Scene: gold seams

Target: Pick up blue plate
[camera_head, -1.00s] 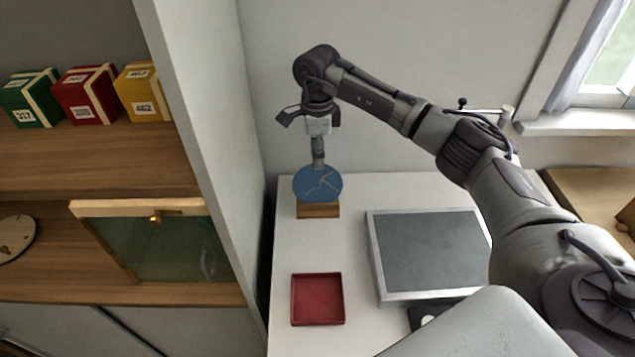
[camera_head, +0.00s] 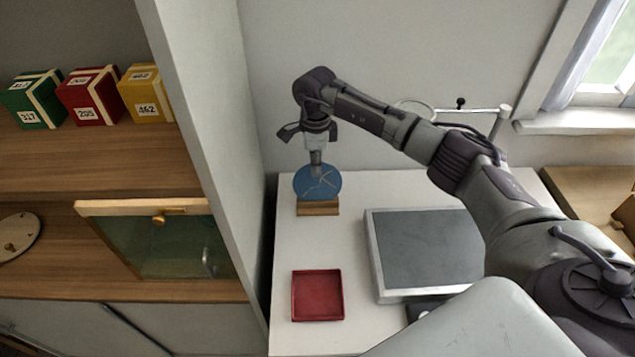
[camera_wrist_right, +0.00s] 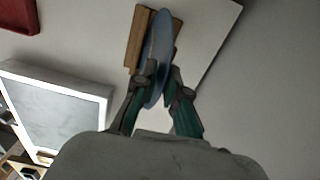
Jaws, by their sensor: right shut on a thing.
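The blue plate (camera_head: 312,183) with pale gold seams stands upright on edge at a small wooden stand (camera_head: 318,208) on the white table. My right gripper (camera_head: 316,160) comes down from above and is shut on the plate's upper edge. In the right wrist view the plate (camera_wrist_right: 160,50) shows nearly edge-on, with the fingers (camera_wrist_right: 161,88) on both sides of it. The wooden stand (camera_wrist_right: 135,50) is beside the plate there. I cannot tell whether the plate still touches the stand. My left gripper is not in view.
A red tray (camera_head: 317,296) and a grey mat in a pale frame (camera_head: 430,250) lie on the white table (camera_head: 285,255). The shelf unit's side panel (camera_head: 205,130) rises close on the left. A metal stand with a ring (camera_head: 500,120) is behind my right arm.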

